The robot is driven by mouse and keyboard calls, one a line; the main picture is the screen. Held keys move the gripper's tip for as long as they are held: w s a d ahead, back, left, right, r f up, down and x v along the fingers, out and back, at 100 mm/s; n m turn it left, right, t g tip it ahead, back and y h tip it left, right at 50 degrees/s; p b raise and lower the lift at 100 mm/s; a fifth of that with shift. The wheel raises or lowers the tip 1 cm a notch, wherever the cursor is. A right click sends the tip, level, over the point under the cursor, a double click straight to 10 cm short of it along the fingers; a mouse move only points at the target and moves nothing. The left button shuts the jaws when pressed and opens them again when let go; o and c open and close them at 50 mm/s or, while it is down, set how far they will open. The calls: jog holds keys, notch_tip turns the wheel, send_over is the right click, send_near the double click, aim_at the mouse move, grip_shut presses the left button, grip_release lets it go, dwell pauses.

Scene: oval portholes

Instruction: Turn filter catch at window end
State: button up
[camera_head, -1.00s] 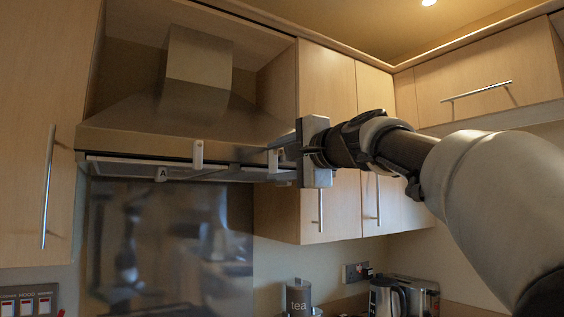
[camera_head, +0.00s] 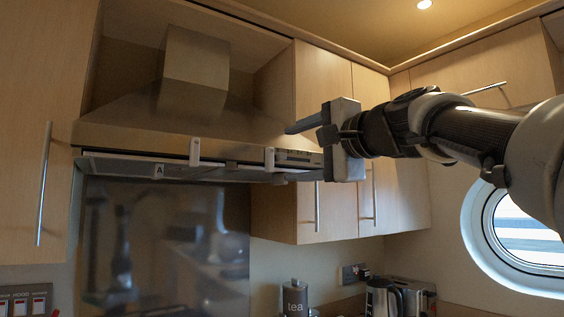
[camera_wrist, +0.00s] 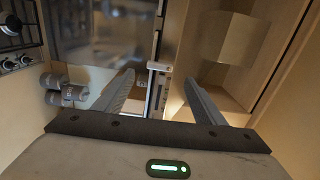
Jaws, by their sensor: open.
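The range hood's filter panel (camera_head: 120,167) hangs under its front edge, with a small "A" tag at its left. Two pale upright catches cross the panel's front edge: a left one (camera_head: 195,152) and a right one (camera_head: 269,160), the latter on the side toward the porthole window. My gripper (camera_head: 280,156) is open and empty at the hood's right end. Its fingers are apart, one above and one below the level of the right catch. In the wrist view, my open gripper (camera_wrist: 160,82) has a pale catch (camera_wrist: 159,66) just beyond and between its fingertips. Contact cannot be told.
Wall cupboards (camera_head: 322,110) stand right of the hood, close behind my gripper. An oval porthole (camera_head: 515,235) is at the lower right. A tea canister (camera_head: 296,298), a kettle (camera_head: 384,298) and a toaster (camera_head: 415,295) stand on the worktop below.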

jog(key=v, duration=0.9)
jog(key=s+d+f+n+g+h, duration=0.25)
jog(key=s+f, duration=0.35)
jog(key=f, duration=1)
jog(key=s+d+f+n+g+h, duration=0.1)
jog(key=s+f+n+g+h, duration=0.35)
jog(key=f, duration=1.15)
jog(key=s+d+f+n+g+h, duration=0.25)
jog(key=s+f, duration=0.35)
jog(key=f, duration=1)
notch_tip(320, 180, up, 14)
jog(key=s+n+p, duration=0.1)
jog(key=p, duration=1.3)
jog(key=shift+s+d+p, duration=0.15)
jog(key=shift+s+p, duration=0.05)
jog(key=shift+p, duration=0.1)
jog(key=shift+f+n+h, duration=0.15)
jog(key=shift+n+h, duration=0.1)
